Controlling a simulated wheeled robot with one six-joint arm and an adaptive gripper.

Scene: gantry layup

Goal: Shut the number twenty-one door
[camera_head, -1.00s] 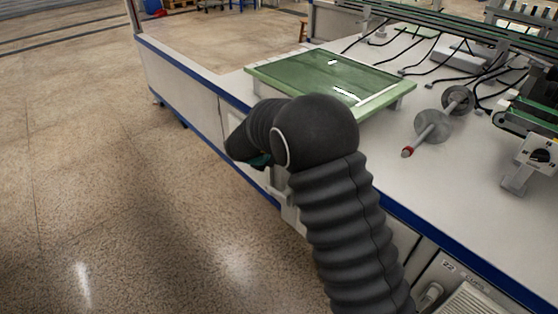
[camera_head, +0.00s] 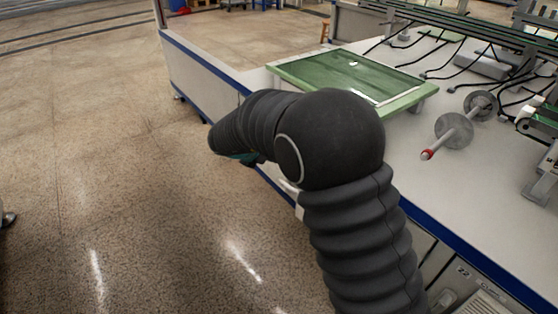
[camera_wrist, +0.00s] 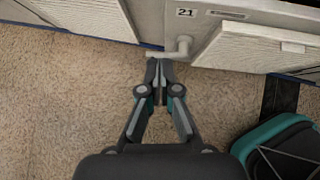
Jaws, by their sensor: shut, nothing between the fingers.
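The number twenty-one door (camera_wrist: 210,40) shows at the top of the wrist view, a pale panel with a black "21" label (camera_wrist: 185,12) and a louvred grille. A light handle (camera_wrist: 178,49) sticks out at its left edge. I cannot tell how far the door stands open. My gripper (camera_wrist: 158,66) is shut and empty, its fingertips just below the handle; I cannot tell if they touch it. In the head view my arm hides most of this door and the gripper.
A long white bench (camera_head: 480,205) with blue edging carries a green-framed panel (camera_head: 350,72), a roller with discs (camera_head: 455,130) and black cables. A door marked 22 (camera_head: 462,275) is at lower right.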

